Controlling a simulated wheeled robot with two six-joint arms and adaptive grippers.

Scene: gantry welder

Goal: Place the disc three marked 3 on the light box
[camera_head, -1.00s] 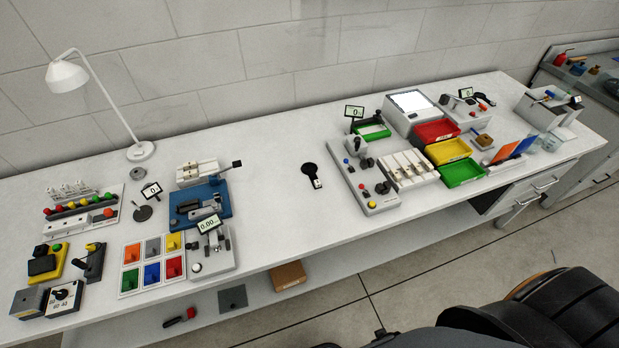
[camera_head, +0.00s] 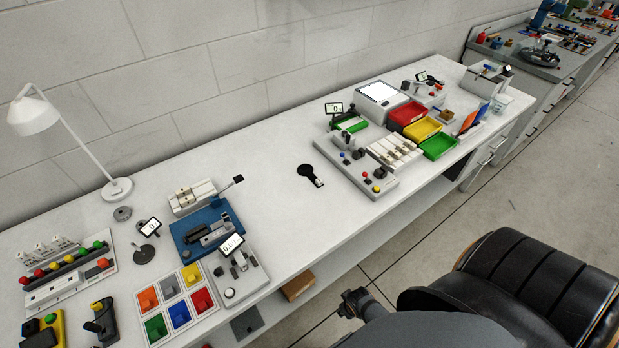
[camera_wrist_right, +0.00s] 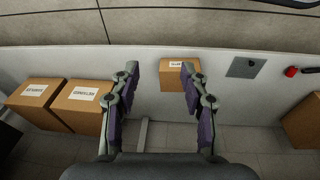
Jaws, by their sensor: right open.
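The light box (camera_head: 383,93) is the white box with a bright glowing top at the back of the bench, right of the middle. I cannot make out a disc marked 3; any markings are too small to read. My right gripper (camera_head: 355,303) shows dark in the head view, in front of the bench's front edge and well away from the light box. In the right wrist view my right gripper (camera_wrist_right: 160,72) is open, its two fingers apart with nothing held between them. My left gripper is not in view.
Red (camera_head: 407,114), yellow (camera_head: 421,130) and green (camera_head: 439,146) bins stand right of the light box. A grey control panel (camera_head: 355,165) is in front of it. Cardboard boxes (camera_wrist_right: 88,101) stand below.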

